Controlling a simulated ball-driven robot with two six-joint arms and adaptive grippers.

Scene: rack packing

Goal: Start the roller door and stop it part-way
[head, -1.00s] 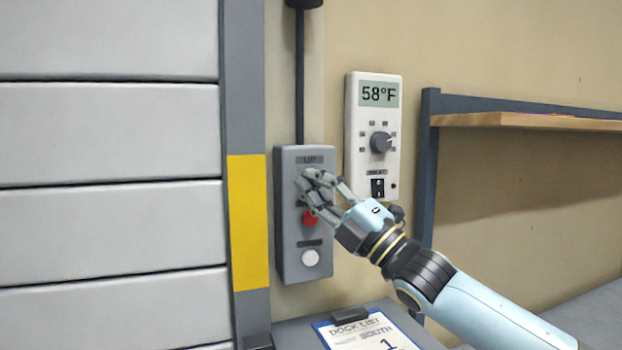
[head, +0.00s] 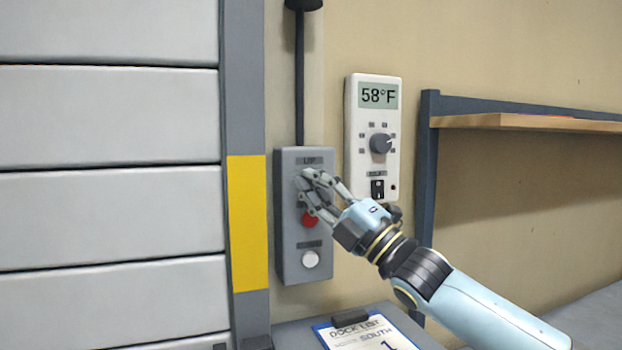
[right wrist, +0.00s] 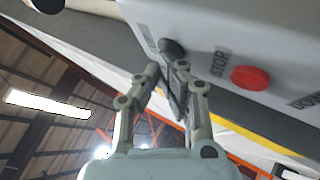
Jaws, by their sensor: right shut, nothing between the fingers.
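The roller door (head: 110,115) fills the left of the head view, its pale grey slats crossed by dark seams. A grey control box (head: 291,262) hangs on the wall beside it. The box has a red button (head: 309,219) and a white button (head: 310,259) below it. In the right wrist view the red button (right wrist: 250,78) has a STOP label, and a dark button (right wrist: 171,48) sits beside it. My right gripper (head: 307,182) is shut and empty, its fingertips at the upper button; I cannot tell whether they touch it. My left gripper is not in view.
A white thermostat (head: 368,135) reading 58°F hangs right of the box. A clipboard (head: 366,333) lies on a grey surface below. A wooden shelf (head: 530,122) on a grey frame is at right. A yellow-marked door post (head: 247,222) stands left of the box.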

